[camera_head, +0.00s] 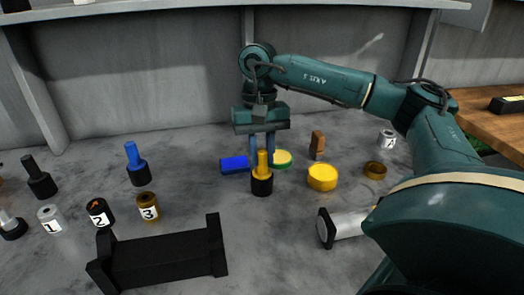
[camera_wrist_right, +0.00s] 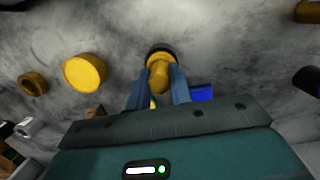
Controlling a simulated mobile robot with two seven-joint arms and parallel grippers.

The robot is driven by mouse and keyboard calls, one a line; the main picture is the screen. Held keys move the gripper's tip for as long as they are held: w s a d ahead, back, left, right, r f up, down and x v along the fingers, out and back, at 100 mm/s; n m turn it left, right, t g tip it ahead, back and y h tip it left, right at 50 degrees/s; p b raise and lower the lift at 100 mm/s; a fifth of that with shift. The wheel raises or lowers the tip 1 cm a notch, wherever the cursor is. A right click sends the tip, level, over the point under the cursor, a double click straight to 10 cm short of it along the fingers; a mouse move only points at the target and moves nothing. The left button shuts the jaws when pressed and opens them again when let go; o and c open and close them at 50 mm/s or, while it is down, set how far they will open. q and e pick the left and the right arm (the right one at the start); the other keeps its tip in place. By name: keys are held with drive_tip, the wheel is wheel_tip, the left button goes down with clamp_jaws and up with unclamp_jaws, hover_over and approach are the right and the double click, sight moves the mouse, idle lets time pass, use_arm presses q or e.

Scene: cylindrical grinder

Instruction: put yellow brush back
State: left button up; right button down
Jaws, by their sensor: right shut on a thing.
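The yellow brush (camera_head: 263,162) is upright, its handle rising from a round black holder (camera_head: 262,186) near the middle of the table. In the right wrist view the yellow brush (camera_wrist_right: 158,75) lies between my fingers, with the dark holder rim (camera_wrist_right: 160,50) around it. My right gripper (camera_head: 262,150) points down over the holder and is shut on the brush handle. I cannot tell how deep the brush sits in the holder. My left gripper is not in view.
A blue block (camera_head: 234,164), green-rimmed lid (camera_head: 282,159) and yellow round piece (camera_head: 322,177) are close by. A blue brush (camera_head: 133,153) and a black brush (camera_head: 35,170) stand left. Numbered jars (camera_head: 99,213) and a black stand (camera_head: 160,259) are in front.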

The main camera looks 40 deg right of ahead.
drive_tip(key=c, duration=1.3)
unclamp_jaws()
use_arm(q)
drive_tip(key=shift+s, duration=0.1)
use_arm(e)
drive_tip(key=shift+o, duration=0.2)
drive_tip(key=shift+r, duration=0.15)
use_arm(q)
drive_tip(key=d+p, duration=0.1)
drive_tip(key=p, duration=0.1)
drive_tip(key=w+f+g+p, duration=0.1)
drive_tip(key=p, duration=0.1)
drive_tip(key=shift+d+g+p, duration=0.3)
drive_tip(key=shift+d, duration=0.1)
use_arm(e)
wheel_tip(320, 180, up, 12)
drive_tip(key=w, duration=0.1)
drive_tip(key=shift+w+d+r, duration=0.25)
drive_tip(key=shift+w+d, duration=0.05)
drive_tip(key=shift+d, duration=0.1)
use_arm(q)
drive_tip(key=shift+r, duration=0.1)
